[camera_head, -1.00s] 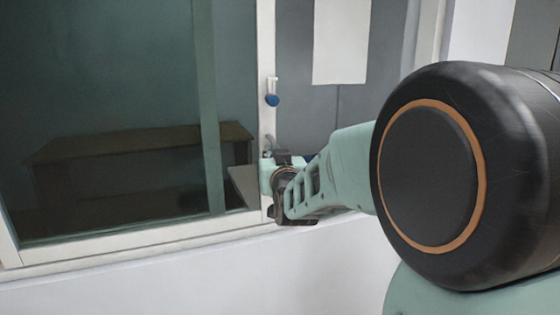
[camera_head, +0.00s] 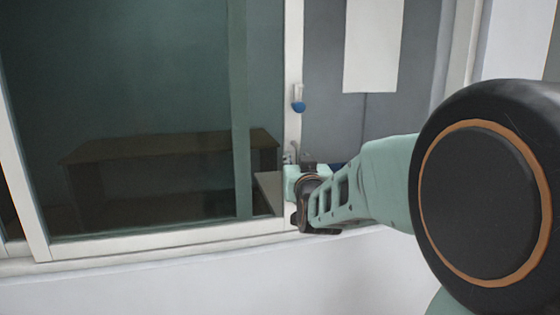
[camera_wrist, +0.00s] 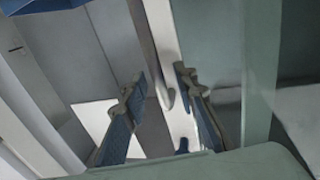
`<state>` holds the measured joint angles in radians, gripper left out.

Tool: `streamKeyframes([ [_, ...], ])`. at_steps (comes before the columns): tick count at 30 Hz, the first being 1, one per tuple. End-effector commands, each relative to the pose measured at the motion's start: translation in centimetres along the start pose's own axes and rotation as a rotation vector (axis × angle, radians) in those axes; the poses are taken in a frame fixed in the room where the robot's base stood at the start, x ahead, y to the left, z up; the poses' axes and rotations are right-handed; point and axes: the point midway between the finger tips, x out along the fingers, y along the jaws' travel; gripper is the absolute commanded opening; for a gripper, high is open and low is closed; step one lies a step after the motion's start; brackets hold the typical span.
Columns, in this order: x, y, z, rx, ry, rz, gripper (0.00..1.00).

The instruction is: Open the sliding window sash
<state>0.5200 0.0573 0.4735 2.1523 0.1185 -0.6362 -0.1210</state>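The sliding window sash is a large dark pane in a white frame, and its right upright (camera_head: 293,60) crosses the head view. A small blue-ended catch (camera_head: 298,105) hangs on this upright. My gripper (camera_head: 291,182) is beside the lower part of the upright; its fingertips are partly hidden by its own body. In the wrist view my gripper (camera_wrist: 158,85) has its two fingers apart. The white upright (camera_wrist: 158,35) and a slim grey handle (camera_wrist: 166,97) show between them. I cannot tell whether either finger touches the handle.
A brown table (camera_head: 170,146) shows dimly behind the glass. A grey panel with a white sheet (camera_head: 373,45) is right of the upright. The white sill (camera_head: 150,245) and wall run below the window. My arm fills the right side.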

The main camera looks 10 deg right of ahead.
Motion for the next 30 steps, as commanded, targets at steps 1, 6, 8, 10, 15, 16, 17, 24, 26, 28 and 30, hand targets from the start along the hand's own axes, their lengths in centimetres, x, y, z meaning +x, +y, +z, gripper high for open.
streamKeyframes([
  [1,0.0,0.0,-0.1,0.0,0.001,0.0,0.27],
  [6,0.0,0.0,-1.4,-0.001,0.005,0.0,0.27],
  [8,0.0,0.0,-2.3,-0.002,0.005,0.0,0.27],
  [10,0.0,0.0,-3.7,-0.002,0.007,0.001,0.27],
  [15,0.0,0.0,-7.0,0.0,0.006,0.0,0.27],
  [16,0.0,0.0,-7.5,0.0,0.004,0.0,0.27],
  [17,-0.1,0.0,-8.0,0.0,0.005,0.0,0.27],
  [24,0.0,0.0,-9.9,0.0,0.0,0.0,0.27],
  [26,0.0,0.0,-10.0,0.0,-0.001,0.0,0.27],
  [28,0.0,0.0,-10.0,0.0,-0.001,0.0,0.27],
  [30,0.0,0.0,-10.0,0.0,-0.001,0.0,0.27],
])
